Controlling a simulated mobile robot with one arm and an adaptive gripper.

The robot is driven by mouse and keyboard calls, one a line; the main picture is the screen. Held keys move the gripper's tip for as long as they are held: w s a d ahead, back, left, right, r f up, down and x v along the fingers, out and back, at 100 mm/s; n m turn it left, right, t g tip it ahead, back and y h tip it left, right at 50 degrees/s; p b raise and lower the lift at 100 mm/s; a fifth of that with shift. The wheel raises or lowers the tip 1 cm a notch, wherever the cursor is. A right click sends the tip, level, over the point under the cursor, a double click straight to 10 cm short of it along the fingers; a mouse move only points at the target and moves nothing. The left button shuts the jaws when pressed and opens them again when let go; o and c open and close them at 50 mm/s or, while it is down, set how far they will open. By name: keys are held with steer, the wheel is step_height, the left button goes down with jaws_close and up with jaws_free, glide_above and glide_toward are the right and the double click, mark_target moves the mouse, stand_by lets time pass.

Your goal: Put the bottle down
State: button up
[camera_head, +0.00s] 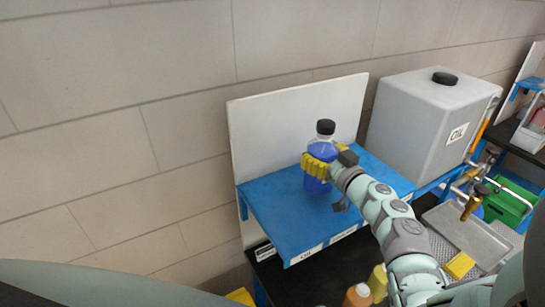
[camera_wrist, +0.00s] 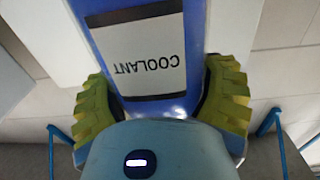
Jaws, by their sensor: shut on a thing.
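A clear bottle (camera_head: 322,150) with blue liquid and a black cap stands upright at the blue shelf (camera_head: 285,215). In the wrist view the bottle's white label (camera_wrist: 138,55) reads COOLANT, upside down, between the yellow fingers of my gripper (camera_wrist: 163,100). The bottle's base appears at or very near the shelf surface; I cannot tell whether it touches.
A white back panel (camera_head: 290,130) rises behind the shelf. A large grey OIL tank (camera_head: 425,120) stands to the right. The shelf's left and front parts are clear. Orange and yellow bottles (camera_head: 358,295) stand below, and a metal tray (camera_head: 468,238) lies at right.

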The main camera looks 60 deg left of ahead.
steer(key=shift+w+f, duration=0.2)
steer(key=shift+f, duration=1.35)
steer(key=shift+s+a+f, duration=0.1)
steer(key=shift+f+b, duration=0.2)
steer(key=shift+b, duration=0.15)
steer(key=o, duration=1.2)
